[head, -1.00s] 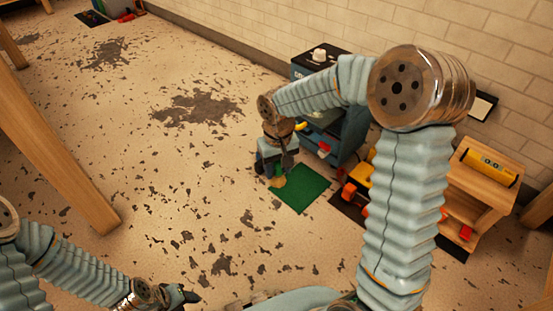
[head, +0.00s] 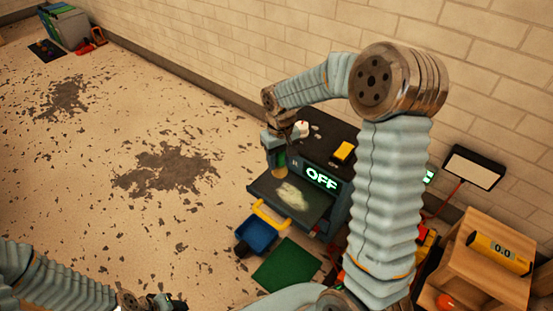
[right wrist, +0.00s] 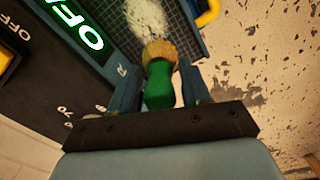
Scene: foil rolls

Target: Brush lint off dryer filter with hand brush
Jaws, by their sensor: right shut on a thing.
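My right gripper (head: 277,152) is shut on the hand brush, which has a green handle (right wrist: 158,90) and tan bristles (right wrist: 160,50). The bristles (head: 279,171) point down over the left part of the dryer filter (head: 314,212). The filter is a dark mesh panel with a yellow handle (head: 270,217), sticking out from the dryer front. A pale patch of lint (head: 291,196) lies on the mesh, and the lint (right wrist: 150,18) shows just beyond the bristles in the right wrist view. I cannot tell whether the bristles touch it. My left gripper (head: 168,303) is low at the bottom edge, its jaws unclear.
The dark dryer reads OFF on its display (head: 322,178); a yellow block (head: 344,151) sits on top. A blue bin (head: 256,236) stands below the filter handle, beside a green mat (head: 287,265). A wooden stand (head: 490,262) is at right. Open floor lies left.

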